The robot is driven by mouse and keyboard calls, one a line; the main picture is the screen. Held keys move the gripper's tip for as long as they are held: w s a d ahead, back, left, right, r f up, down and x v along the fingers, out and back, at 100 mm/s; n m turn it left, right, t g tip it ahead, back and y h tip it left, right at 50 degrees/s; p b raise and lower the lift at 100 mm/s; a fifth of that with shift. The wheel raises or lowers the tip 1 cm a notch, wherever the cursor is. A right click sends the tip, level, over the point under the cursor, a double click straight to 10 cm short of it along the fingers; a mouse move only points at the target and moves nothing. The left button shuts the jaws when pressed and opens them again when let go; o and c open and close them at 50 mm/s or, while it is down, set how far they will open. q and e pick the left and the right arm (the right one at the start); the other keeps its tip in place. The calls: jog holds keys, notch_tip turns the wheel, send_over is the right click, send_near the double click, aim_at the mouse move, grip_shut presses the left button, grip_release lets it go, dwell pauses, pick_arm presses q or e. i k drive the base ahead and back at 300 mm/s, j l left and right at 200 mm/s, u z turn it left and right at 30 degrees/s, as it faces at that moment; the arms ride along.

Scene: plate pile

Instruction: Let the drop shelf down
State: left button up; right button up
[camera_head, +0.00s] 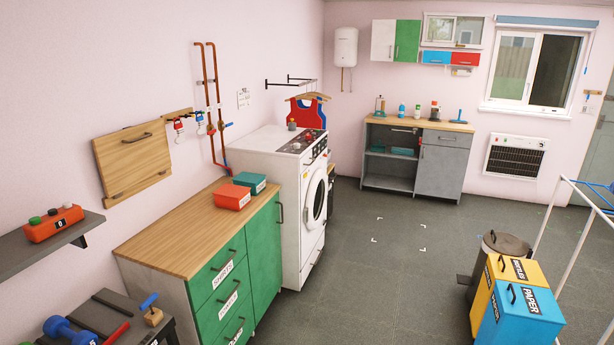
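The drop shelf (133,162) appears to be the wooden panel on the left wall, above and behind the wooden-topped green cabinet. It stands upright, close to the wall. A dark bar handle (135,137) runs across its upper part, and small dark fittings show near its lower edge. Whether a catch holds it cannot be told. Neither of my grippers is in view.
The cabinet top (185,232) carries red and teal boxes at its far end. A wooden rail (178,115) with padlocks is right of the panel. A grey shelf (40,252) and workbench (100,312) stand at left. The middle floor (375,280) is clear.

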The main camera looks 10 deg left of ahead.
aim_at(128, 157)
jog(key=i, duration=1.9)
jog(key=i+u, duration=0.4)
jog(key=i+l+u, duration=0.1)
jog(key=i+u, duration=0.35)
jog(key=k, duration=0.05)
